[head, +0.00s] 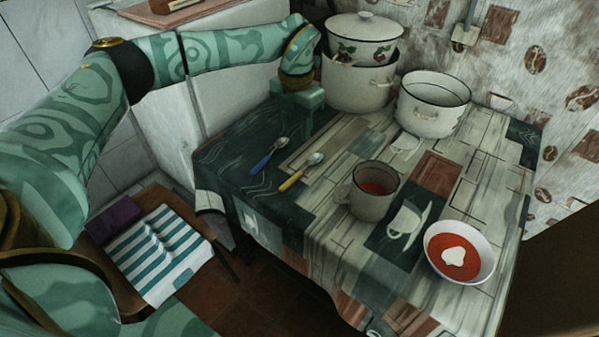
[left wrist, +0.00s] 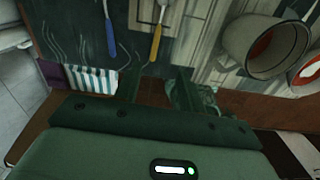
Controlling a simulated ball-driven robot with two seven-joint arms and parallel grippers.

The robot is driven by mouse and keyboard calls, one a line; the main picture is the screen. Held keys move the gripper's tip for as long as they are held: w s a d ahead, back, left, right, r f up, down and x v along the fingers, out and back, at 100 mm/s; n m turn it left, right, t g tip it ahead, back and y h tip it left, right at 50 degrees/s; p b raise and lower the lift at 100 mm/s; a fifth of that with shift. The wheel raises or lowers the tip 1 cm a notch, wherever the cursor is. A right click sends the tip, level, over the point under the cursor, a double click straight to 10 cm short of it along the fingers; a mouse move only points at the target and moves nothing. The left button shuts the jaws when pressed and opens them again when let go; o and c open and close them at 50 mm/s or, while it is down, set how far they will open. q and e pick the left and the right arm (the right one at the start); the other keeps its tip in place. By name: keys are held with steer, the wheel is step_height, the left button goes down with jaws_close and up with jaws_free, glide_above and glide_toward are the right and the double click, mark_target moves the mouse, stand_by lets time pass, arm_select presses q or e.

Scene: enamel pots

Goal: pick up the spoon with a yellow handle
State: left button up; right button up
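The spoon with a yellow handle (head: 291,181) lies on the cloth-covered table, its metal bowl pointing to the back right. In the left wrist view its yellow handle (left wrist: 155,43) lies beyond the gap between my fingers, roughly in line with it. My left gripper (head: 301,120) is above the table's back left part, behind the spoon and apart from it. In the left wrist view the left gripper's fingers (left wrist: 154,88) are spread with nothing between them. My right gripper is not in view.
A blue-handled spoon (head: 263,162) lies just left of the yellow one. A mug (head: 372,203) with red liquid stands to the right, and a bowl of red soup (head: 483,246) farther right. A lidded pot stack (head: 345,87) and an open white pot (head: 423,116) stand behind.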

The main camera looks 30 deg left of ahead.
arm_select(q)
steer(key=b, duration=0.3)
glide_above(294, 177)
steer(key=f, duration=1)
steer(key=shift+w+d, duration=0.15)
steer(key=shift+d, duration=0.05)
steer(key=shift+f+b, duration=0.35)
steer(key=shift+f, duration=0.1)
steer(key=f+b, duration=0.2)
steer(key=f, duration=0.3)
steer(key=shift+a+f+b, duration=0.2)
steer(key=shift+a+b, duration=0.05)
steer(key=shift+b, duration=0.15)
steer(key=shift+r, duration=0.2)
jaws_close()
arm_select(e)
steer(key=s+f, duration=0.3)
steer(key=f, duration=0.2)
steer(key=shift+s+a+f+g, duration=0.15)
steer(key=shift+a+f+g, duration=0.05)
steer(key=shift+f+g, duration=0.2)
